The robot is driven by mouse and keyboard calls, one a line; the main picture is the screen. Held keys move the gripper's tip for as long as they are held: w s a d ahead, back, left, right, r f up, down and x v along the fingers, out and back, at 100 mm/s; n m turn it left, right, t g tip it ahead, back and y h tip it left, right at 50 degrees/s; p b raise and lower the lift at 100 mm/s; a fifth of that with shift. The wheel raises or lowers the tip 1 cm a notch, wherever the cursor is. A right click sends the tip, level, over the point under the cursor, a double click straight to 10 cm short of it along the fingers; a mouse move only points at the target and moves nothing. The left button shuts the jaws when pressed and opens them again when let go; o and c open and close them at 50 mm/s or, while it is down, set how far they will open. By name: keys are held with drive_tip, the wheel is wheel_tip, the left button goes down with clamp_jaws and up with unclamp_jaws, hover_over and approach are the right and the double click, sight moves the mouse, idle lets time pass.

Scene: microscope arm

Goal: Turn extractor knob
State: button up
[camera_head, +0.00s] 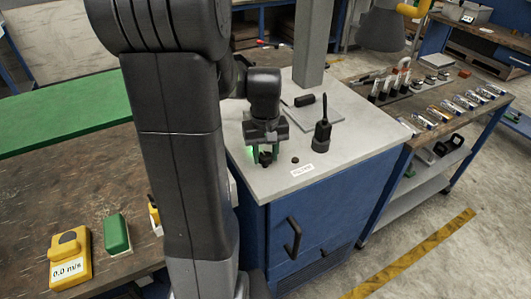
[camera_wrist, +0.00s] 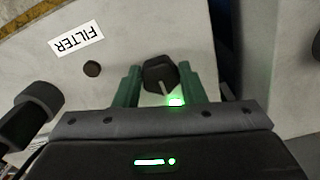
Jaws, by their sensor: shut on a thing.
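The extractor knob (camera_wrist: 160,72) is a dark, faceted knob with a pale pointer line, on top of the grey-topped blue cabinet (camera_head: 318,205). In the head view the knob (camera_head: 266,158) shows low between my fingers. My gripper (camera_head: 263,150) points down over the cabinet top near its front edge. In the wrist view my gripper (camera_wrist: 158,77) has its green fingers on both sides of the knob, shut on it. A green glow near the right finger covers the end of the pointer line. The finger contact faces are partly hidden.
A small dark button (camera_wrist: 92,69) and a FILTER label (camera_head: 303,170) lie beside the knob. A black upright device (camera_head: 322,135) stands to the right. A grey column (camera_head: 312,45) rises behind. A yellow meter (camera_head: 70,258) and green box (camera_head: 116,234) sit on the left bench.

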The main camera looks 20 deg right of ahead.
sight(265, 156)
drive_tip(key=o, duration=1)
wheel_tip(265, 156, up, 14)
drive_tip(key=shift+f, duration=0.15)
wheel_tip(265, 156, down, 14)
drive_tip(key=shift+r, duration=0.1)
idle(0.4)
drive_tip(key=shift+r, duration=0.15)
